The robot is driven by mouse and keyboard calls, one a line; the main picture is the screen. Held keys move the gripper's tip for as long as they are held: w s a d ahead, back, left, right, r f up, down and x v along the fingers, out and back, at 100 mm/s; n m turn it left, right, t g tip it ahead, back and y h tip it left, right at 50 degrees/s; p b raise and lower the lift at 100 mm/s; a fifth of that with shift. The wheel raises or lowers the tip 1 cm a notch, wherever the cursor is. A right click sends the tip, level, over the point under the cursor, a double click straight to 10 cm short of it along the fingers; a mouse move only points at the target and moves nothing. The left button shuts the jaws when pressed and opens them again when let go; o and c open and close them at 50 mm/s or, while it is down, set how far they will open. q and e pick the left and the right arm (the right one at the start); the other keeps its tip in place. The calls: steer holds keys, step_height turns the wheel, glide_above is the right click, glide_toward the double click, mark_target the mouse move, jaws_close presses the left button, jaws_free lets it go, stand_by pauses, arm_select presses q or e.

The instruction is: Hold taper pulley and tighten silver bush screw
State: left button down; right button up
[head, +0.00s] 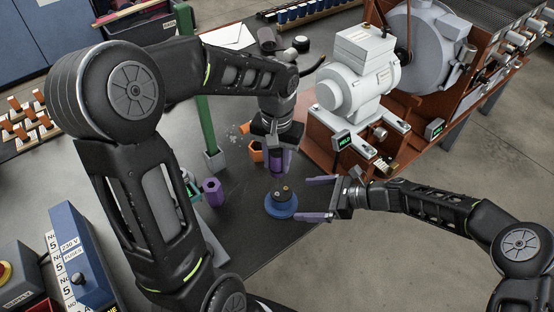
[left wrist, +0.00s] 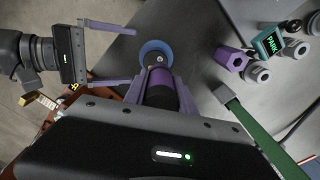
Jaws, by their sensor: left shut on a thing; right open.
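The taper pulley (head: 281,208) is a blue disc lying on the dark bench top, with a lighter bush and small dark spots at its centre. It also shows in the left wrist view (left wrist: 143,51), partly hidden by the held tool. My left gripper (head: 279,170) points down just above and behind the pulley. It is shut on a dark and purple tool (left wrist: 160,80), whose tip is at or near the bush; contact cannot be told. My right gripper (head: 316,199) is open, its purple fingers pointing left at the pulley, with their tips just short of it. The screw is too small to make out clearly.
A purple hexagonal piece (head: 212,192) and orange hexagonal pieces (head: 257,151) stand left of the pulley. A green post (head: 207,125) rises behind. A grey motor (head: 352,80) on a reddish-brown frame stands at the back right. The bench edge is close to the pulley.

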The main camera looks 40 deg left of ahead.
mark_target(285, 198)
steer(key=x, duration=0.8)
steer(key=shift+a, duration=0.1)
steer(key=c, duration=1)
steer(key=o, duration=1)
steer(key=shift+r, duration=0.2)
steer(key=c, duration=1.5)
steer(key=shift+o, duration=0.2)
